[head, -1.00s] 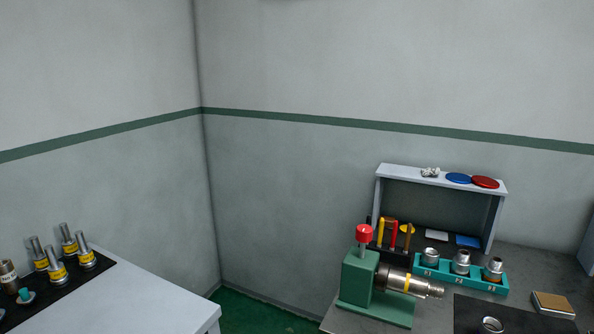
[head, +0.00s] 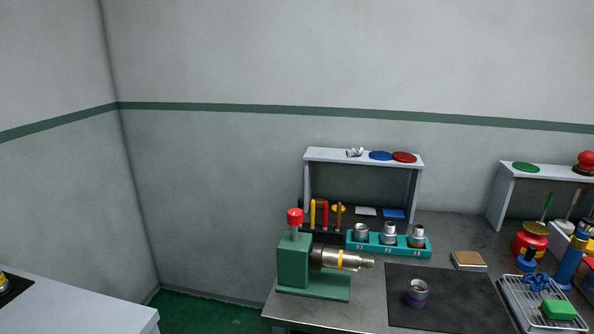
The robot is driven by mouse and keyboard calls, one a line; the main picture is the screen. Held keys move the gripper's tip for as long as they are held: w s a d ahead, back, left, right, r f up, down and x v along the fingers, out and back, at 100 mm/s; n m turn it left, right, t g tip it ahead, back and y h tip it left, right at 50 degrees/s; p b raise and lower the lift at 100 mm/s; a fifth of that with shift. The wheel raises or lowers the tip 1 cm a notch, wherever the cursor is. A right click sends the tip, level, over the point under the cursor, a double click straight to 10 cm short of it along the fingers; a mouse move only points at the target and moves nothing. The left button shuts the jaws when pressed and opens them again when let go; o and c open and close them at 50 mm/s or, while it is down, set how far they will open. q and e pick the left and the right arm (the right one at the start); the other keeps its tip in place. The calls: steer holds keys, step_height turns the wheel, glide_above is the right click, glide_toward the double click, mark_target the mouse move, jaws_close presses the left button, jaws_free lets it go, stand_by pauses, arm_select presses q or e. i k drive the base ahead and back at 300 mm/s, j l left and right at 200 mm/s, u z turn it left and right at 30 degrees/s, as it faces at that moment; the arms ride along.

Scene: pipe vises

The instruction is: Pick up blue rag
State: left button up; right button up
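A flat blue piece (head: 393,213) lies under the grey shelf on the bench, next to a white flat piece (head: 366,211). It may be the blue rag, but it is too small to tell. A small blue object (head: 537,281) of irregular shape sits on the wire rack at the right; I cannot tell whether it is cloth. Neither of my grippers is in view.
A green vise (head: 294,262) with a red knob holds a metal pipe at the bench's left. A teal rack (head: 389,245) holds several fittings. A ring fitting (head: 417,291) stands on a dark mat (head: 450,305). A white table (head: 80,300) is at the left.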

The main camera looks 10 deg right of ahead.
mark_target(540, 281)
steer(key=l+z, duration=0.2)
steer(key=z, duration=1.65)
